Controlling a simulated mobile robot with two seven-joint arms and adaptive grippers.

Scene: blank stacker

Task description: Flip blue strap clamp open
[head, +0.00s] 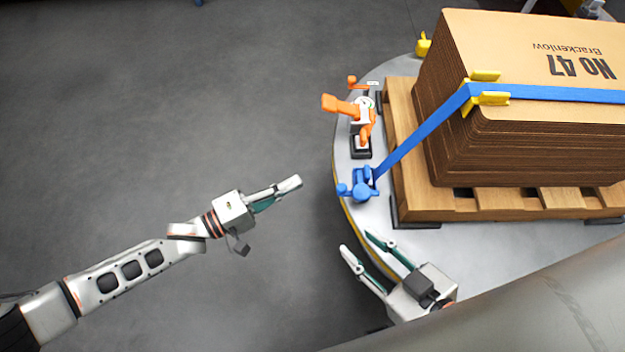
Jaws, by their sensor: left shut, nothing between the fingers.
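The blue strap clamp (361,186) sits near the left edge of the round grey table, at the lower end of the blue strap (425,130). The strap runs up over the stack of cardboard blanks. My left gripper (297,183) is shut and empty, to the left of the clamp and apart from it, beyond the table edge. My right gripper (356,242) is open with its fingers apart, below the clamp in the picture and not touching it. Whether the clamp is latched is too small to tell.
An orange toggle clamp (361,119) stands just above the blue clamp. The cardboard stack (520,70) rests on a wooden pallet (403,125) on the round table (348,148), with yellow corner pieces (484,90) under the strap. Open floor lies to the left.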

